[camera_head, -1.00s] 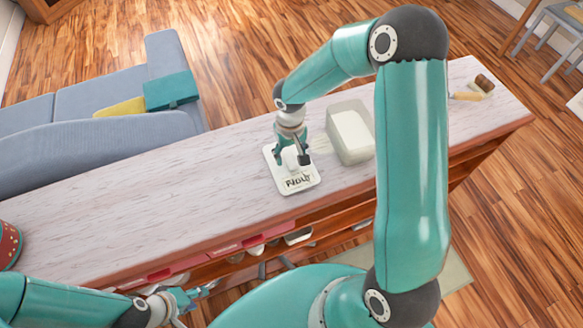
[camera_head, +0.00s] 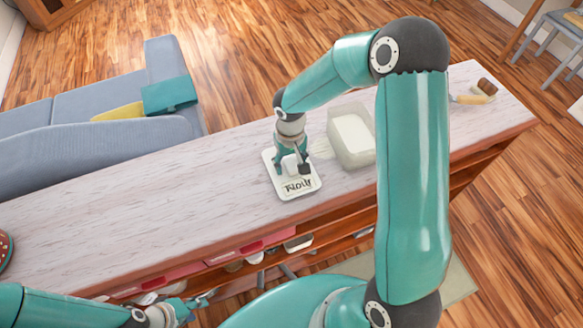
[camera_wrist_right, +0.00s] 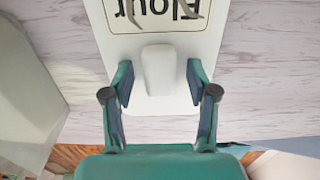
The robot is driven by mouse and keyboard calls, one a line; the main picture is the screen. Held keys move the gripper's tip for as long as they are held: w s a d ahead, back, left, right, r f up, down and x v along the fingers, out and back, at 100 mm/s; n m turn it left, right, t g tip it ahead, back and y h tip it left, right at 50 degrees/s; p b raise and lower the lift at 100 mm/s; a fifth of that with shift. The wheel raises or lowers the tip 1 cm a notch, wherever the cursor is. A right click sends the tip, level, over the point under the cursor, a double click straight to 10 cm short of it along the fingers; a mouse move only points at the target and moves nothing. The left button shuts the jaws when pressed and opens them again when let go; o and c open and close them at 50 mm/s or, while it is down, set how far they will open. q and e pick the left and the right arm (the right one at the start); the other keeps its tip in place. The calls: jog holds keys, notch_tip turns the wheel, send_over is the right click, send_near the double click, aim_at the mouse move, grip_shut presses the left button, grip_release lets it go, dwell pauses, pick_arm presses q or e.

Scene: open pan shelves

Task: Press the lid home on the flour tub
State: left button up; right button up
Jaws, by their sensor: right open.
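The white flour lid (camera_head: 283,188), with "Flour" written on it, lies flat on the counter. In the right wrist view the lid (camera_wrist_right: 180,110) has a raised pale handle (camera_wrist_right: 158,70). My right gripper (camera_head: 292,168) is down over the lid. In its wrist view the open fingers (camera_wrist_right: 160,84) stand on either side of the handle, with a gap on each side. The pale flour tub (camera_head: 352,155) stands open just right of the lid, with white contents. My left gripper (camera_head: 204,299) is low at the left, in front of the shelves; its jaw opening is too small to tell.
A pale spill (camera_head: 322,147) lies between lid and tub. A red dotted object (camera_head: 5,250) is at the left edge. The counter (camera_head: 130,205) left of the lid is clear. Shelves are below.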

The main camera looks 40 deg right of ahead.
jog(key=shift+b, duration=0.45)
dwell(0.4)
grip_shut()
